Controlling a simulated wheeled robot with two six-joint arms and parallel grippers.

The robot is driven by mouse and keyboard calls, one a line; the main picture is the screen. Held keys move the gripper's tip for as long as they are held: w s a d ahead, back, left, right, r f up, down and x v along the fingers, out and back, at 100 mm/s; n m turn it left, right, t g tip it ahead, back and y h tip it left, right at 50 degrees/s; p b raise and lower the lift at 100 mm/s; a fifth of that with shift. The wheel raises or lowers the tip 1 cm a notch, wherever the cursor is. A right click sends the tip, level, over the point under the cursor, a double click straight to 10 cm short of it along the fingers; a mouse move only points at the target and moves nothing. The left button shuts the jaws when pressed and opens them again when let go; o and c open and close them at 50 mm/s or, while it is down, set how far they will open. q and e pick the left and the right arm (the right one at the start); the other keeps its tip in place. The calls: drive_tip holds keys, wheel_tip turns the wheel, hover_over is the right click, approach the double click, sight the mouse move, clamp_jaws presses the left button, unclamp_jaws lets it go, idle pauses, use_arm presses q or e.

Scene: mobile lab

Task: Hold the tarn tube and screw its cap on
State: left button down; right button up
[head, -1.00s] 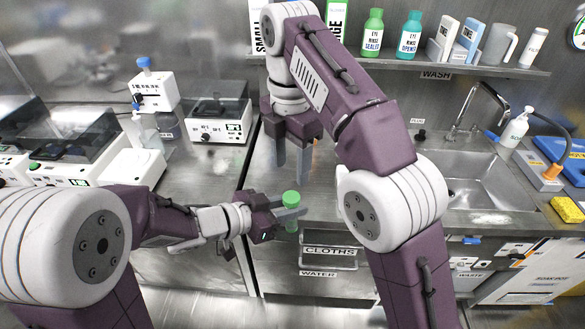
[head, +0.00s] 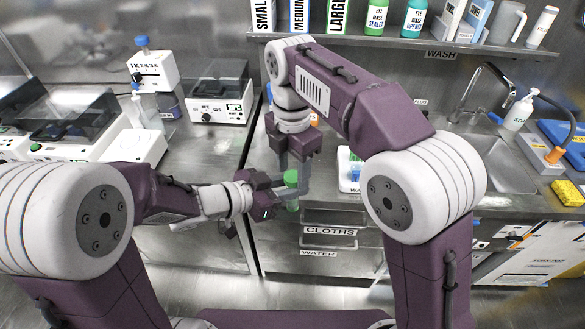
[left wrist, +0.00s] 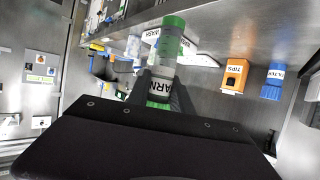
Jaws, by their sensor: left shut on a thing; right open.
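The tarn tube is clear with a green top end (head: 291,178). In the left wrist view the tube (left wrist: 162,62) stands nearly upright, with a white label reading "ARN" and green also low down between the fingers. My left gripper (head: 277,192) is shut on the tube and holds it out in front of the counter edge, above the drawer fronts. My right gripper (head: 295,180) is open, pointing down with its fingers on either side of the green top in the head view. Whether they touch it I cannot tell.
A white rack (head: 346,183) with blue and green items stands on the counter, partly behind my right arm. The sink (head: 500,165) is at the right. White instruments (head: 220,100) stand at the back left. An overhead shelf (head: 400,43) holds bottles. Drawers (head: 330,243) are below.

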clamp_jaws()
drive_tip(key=m, duration=0.3)
drive_tip(key=shift+o, duration=0.5)
unclamp_jaws()
drive_tip(key=shift+r, duration=2.3)
drive_tip(key=shift+c, duration=0.4)
